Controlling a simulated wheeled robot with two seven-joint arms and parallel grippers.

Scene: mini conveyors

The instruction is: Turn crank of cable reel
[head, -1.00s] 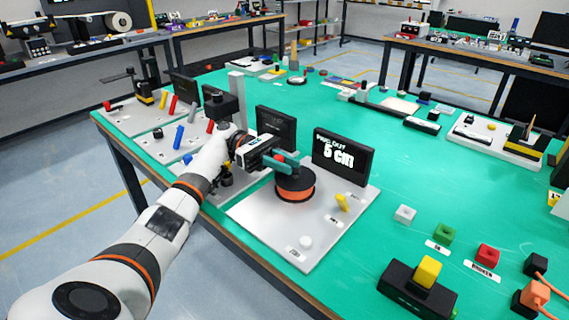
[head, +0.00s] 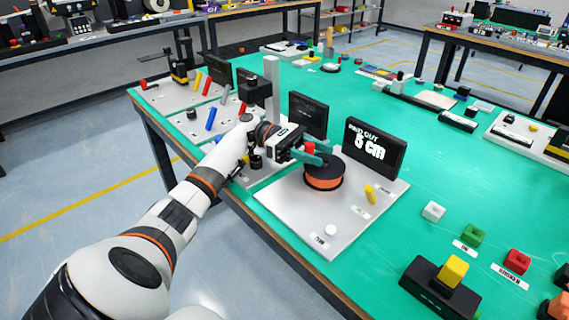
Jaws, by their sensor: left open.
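The cable reel (head: 324,181) is a black-flanged drum wound with orange cable, on a light grey board (head: 296,222). A red crank knob (head: 310,148) shows above the reel. My left gripper (head: 320,154) reaches in from the left with its teal fingers over the reel, open, with the red knob at the fingers. Whether they touch it I cannot tell. The crank arm is mostly hidden by the fingers. A black display (head: 373,150) behind the reel reads "PAID OUT" and a figure in cm that looks like 6. My right gripper is out of view.
A yellow lever (head: 370,194) and a white button (head: 330,230) are on the same board. Another dark screen (head: 308,115) stands behind my left gripper. Coloured blocks, including a green one (head: 474,235), lie to the right. The green table has free room right of the display.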

